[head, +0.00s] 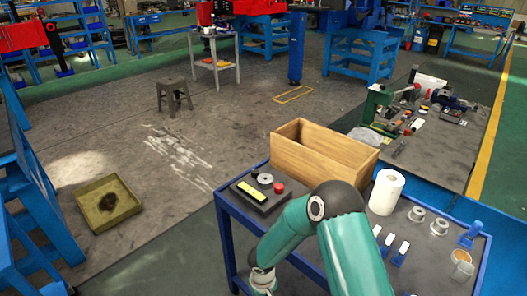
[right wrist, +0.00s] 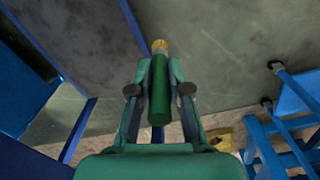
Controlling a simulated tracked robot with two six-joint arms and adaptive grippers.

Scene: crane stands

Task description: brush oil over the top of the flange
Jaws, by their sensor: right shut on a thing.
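My right gripper (right wrist: 160,75) is shut on a brush (right wrist: 159,100) with a green cylindrical handle and a yellow-orange tip, which points away from the gripper. In the head view my right arm reaches down to the left over the cart's front edge; its gripper is cut off by the bottom of the picture. Two grey metal ring-shaped parts, which look like flanges, stand on the right of the cart: one farther back (head: 416,214) and one nearer (head: 439,228). A small cup with orange-brown contents (head: 461,257) stands at the right edge. My left gripper is not in view.
The blue cart (head: 228,213) also carries an open wooden box (head: 325,164), a white paper roll (head: 386,192), a dark control box (head: 262,194) and several blue-and-white items (head: 401,252). A shallow yellowish tray (head: 108,204) lies on the floor.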

